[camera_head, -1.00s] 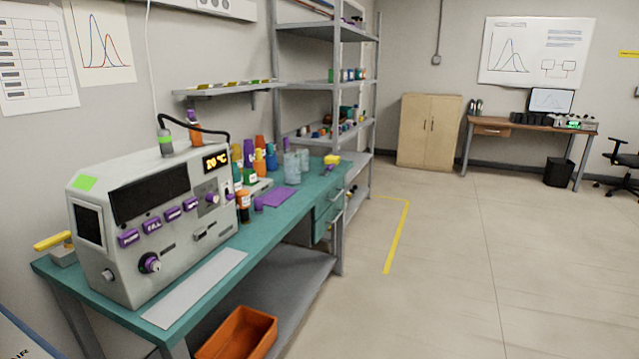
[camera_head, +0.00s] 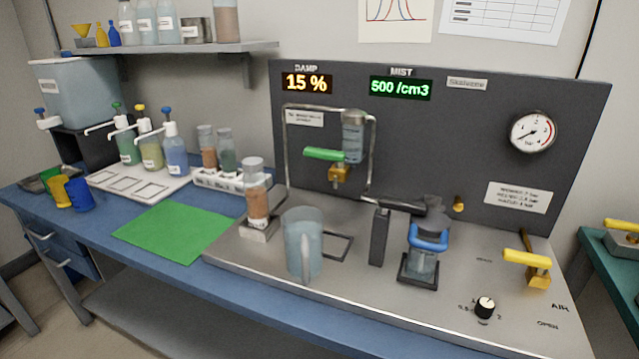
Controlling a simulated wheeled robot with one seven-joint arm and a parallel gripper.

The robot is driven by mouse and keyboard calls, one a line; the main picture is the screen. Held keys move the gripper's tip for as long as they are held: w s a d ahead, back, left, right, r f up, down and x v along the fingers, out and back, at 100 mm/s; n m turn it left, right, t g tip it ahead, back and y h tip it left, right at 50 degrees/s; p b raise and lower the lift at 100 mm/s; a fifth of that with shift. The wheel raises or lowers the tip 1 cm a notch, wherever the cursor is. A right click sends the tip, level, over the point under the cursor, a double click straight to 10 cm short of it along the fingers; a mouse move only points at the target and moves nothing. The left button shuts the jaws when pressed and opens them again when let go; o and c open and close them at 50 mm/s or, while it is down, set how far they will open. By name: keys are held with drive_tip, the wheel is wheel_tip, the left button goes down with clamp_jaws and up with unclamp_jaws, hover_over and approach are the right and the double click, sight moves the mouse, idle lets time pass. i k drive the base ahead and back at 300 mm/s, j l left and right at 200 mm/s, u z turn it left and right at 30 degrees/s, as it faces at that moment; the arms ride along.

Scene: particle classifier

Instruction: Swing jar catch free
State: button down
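A clear jar (camera_head: 421,264) stands upright on a black square base on the metal deck, right of centre. A thick blue band or catch (camera_head: 429,238) sits around the jar's upper part. A dark grey head (camera_head: 432,214) covers the jar's top. A dark horizontal arm (camera_head: 393,205) runs from a dark upright post (camera_head: 379,238) to that head. I cannot tell how the blue part is fastened. My gripper is not in view.
A clear jug (camera_head: 303,245) stands left of the post. A yellow-handled valve (camera_head: 528,260) and a black-and-white knob (camera_head: 485,308) are to the right. A dark panel (camera_head: 470,140) with displays and a gauge rises behind. A green mat (camera_head: 176,232) lies on the left.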

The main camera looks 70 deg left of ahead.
sight(385, 202)
drive_tip(key=u, duration=1.1)
drive_tip(key=k+l, duration=0.05)
